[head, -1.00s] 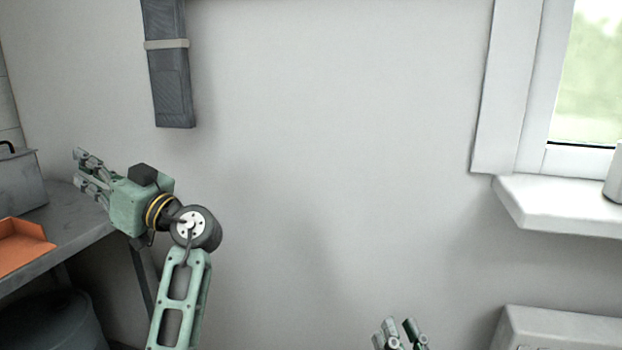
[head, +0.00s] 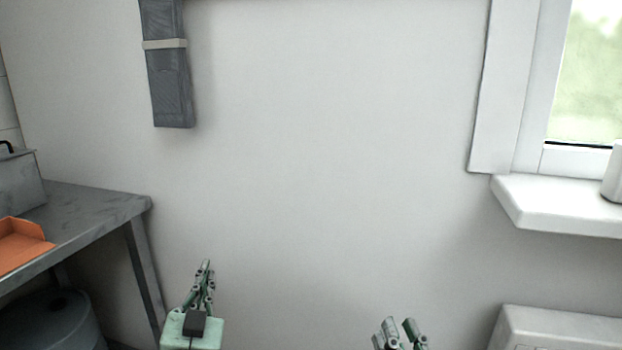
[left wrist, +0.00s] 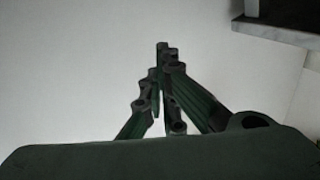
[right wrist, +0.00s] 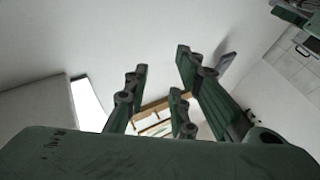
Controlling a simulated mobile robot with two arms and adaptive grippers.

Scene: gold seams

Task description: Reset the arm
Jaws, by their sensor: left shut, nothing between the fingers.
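My left gripper (head: 205,268) points upward at the lower left of the head view, in front of the bare wall. Its green fingers are together and empty, and they also meet in the left wrist view (left wrist: 163,50). My right gripper (head: 398,324) shows only its fingertips at the bottom edge of the head view, right of the middle. In the right wrist view its fingers (right wrist: 163,65) stand apart with nothing between them. My arms below the grippers are mostly out of the head view.
A grey workbench (head: 100,213) with an orange tray (head: 22,243) stands at the left, a dark drum (head: 45,318) under it. A white windowsill (head: 560,206) juts out at the right, above a white unit (head: 560,332).

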